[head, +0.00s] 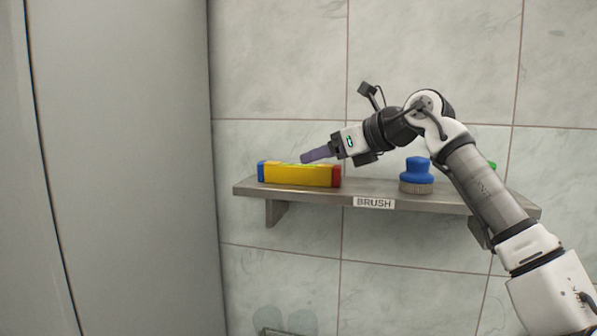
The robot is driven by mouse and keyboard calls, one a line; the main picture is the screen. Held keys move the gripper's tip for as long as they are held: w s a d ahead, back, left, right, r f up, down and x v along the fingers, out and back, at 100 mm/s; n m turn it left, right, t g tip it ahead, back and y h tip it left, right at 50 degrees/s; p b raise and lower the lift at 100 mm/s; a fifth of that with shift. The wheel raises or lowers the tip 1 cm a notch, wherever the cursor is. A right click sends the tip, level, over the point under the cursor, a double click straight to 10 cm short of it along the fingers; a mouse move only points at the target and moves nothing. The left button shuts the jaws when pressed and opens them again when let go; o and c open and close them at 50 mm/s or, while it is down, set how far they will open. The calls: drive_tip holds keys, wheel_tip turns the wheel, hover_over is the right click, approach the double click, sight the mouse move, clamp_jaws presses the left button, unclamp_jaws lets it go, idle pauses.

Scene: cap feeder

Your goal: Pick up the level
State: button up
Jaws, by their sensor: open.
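The level (297,176) is a long yellow bar with a blue left end and a red right end. It lies lengthwise on the left part of the grey wall shelf (385,188). My gripper (304,158) reaches in from the right, with its purple fingers just above the level's top edge near its middle. The gripper is open and holds nothing that I can see. I cannot tell whether the fingertips touch the level or are behind its front face.
A blue-handled brush (416,174) stands on the shelf right of the level, under my arm. A green thing (492,166) is mostly hidden behind my arm. The shelf carries a BRUSH label (374,203). A tall grey panel (125,170) stands to the left.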

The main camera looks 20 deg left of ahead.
sight(298, 174)
drive_tip(key=p+x, duration=0.1)
drive_tip(key=x, duration=0.1)
drive_tip(key=p+x, duration=0.1)
drive_tip(key=x, duration=0.2)
drive_tip(key=shift+w+f, duration=0.1)
drive_tip(key=shift+w, duration=0.2)
drive_tip(key=shift+d, duration=0.1)
drive_tip(key=c, duration=1.4)
